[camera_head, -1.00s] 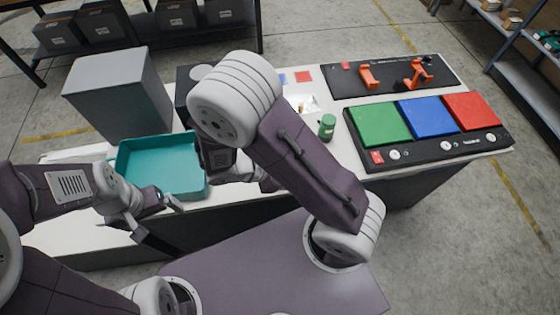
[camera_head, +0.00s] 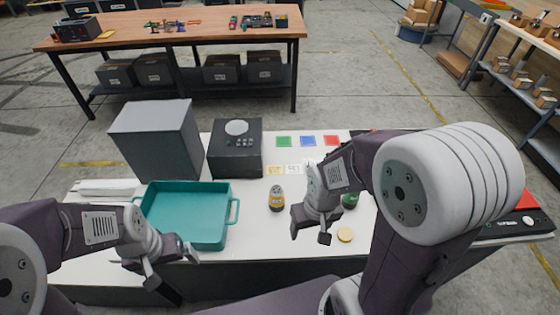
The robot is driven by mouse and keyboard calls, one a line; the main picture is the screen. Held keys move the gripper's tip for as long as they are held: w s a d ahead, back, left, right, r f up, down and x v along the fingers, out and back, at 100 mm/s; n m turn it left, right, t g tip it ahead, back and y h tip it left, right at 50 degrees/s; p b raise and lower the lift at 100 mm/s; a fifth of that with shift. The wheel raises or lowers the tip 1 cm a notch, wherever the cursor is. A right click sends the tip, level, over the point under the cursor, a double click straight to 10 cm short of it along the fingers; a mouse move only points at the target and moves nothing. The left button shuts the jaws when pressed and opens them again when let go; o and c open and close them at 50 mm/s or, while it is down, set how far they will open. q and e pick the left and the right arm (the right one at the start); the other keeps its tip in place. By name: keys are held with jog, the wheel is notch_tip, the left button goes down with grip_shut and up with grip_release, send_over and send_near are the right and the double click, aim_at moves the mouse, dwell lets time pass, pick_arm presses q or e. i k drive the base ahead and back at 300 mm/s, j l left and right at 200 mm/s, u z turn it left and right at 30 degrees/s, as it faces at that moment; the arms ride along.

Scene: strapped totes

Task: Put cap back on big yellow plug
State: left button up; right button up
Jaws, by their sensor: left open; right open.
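The yellow plug (camera_head: 277,198), with a dark band, stands upright on the white table, right of the teal tray. A flat, round, tan-yellow disc (camera_head: 345,234), which looks like the cap, lies on the table near the front edge, apart from the plug. My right gripper (camera_head: 311,230) is open and empty, pointing down between the plug and the disc. My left gripper (camera_head: 170,268) is open and empty at the table's front edge, in front of the tray. A green plug (camera_head: 350,200) stands partly hidden behind my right gripper.
The teal tray (camera_head: 188,240) is empty. My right arm hides much of the table's right side.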

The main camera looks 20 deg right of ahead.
aim_at(276, 198)
jog(key=l+z, duration=0.1)
jog(key=z, duration=0.85)
jog(key=i+l+z, duration=0.1)
jog(key=z, duration=0.4)
jog(key=k+u, duration=0.1)
jog(key=u, duration=0.9)
jog(key=l+u, duration=0.4)
jog(key=k+l+u, duration=0.2)
jog(key=l+u, duration=0.25)
jog(key=k+l+u, duration=0.15)
jog(key=l+u, duration=0.25)
jog(key=k+l+u, duration=0.2)
jog(key=u, duration=0.2)
